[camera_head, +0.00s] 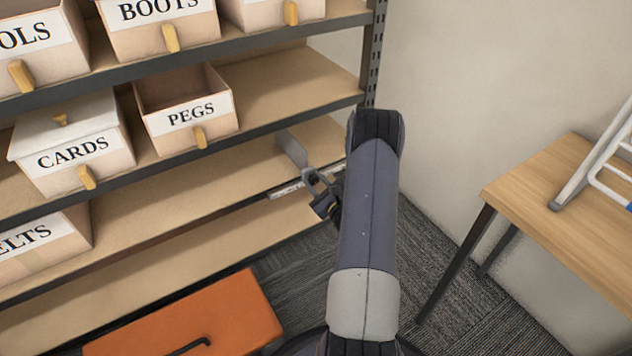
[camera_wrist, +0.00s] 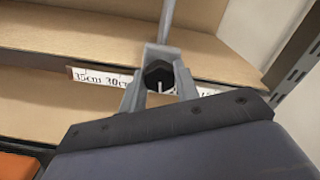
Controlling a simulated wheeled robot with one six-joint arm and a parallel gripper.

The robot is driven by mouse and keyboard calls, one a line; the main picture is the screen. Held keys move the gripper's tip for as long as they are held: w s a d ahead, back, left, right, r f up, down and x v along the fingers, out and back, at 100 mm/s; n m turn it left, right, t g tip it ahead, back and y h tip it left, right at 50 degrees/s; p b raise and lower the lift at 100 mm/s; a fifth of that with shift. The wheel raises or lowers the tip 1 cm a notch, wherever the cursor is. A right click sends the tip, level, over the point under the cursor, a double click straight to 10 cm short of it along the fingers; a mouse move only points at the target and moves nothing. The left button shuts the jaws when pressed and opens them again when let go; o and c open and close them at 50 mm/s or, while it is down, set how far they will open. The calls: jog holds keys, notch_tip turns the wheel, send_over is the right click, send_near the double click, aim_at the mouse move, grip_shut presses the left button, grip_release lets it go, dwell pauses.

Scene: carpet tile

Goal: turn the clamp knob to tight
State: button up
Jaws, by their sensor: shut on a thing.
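The clamp knob (camera_wrist: 158,74) is dark and looks many-sided in the wrist view. It sits at the front edge of a shelf, below an upright grey plate (camera_head: 293,149) that also shows nearly edge-on in the wrist view (camera_wrist: 167,20). My gripper (camera_wrist: 159,82) has its grey fingers shut on the knob, one on each side. In the head view my gripper (camera_head: 318,184) is small and partly hidden by my arm, and the knob cannot be made out there. The knob's tight or loose marking is not readable.
A ruler strip (camera_wrist: 100,76) with centimetre marks runs along the shelf edge. Labelled boxes, such as the PEGS box (camera_head: 188,112) and CARDS box (camera_head: 70,147), stand on the shelves. An orange case (camera_head: 200,315) is low in front; a wooden table (camera_head: 570,200) is at right.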

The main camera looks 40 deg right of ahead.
jog(key=shift+m, duration=0.3)
jog(key=o, duration=1)
jog(key=s, duration=0.3)
jog(key=s+p, duration=0.1)
jog(key=s, duration=0.3)
jog(key=s+p, duration=0.1)
jog(key=s, duration=0.2)
jog(key=shift+s+a, duration=0.35)
jog(key=shift+s, duration=0.05)
jog(key=shift+w, duration=0.1)
jog(key=w, duration=0.3)
jog(key=w+b, duration=0.1)
jog(key=w, duration=0.3)
jog(key=w+b, duration=0.1)
jog(key=w, duration=0.2)
jog(key=shift+w+d, duration=0.35)
jog(key=shift+w, duration=0.05)
jog(key=shift+s, duration=0.1)
jog(key=shift+s, duration=0.1)
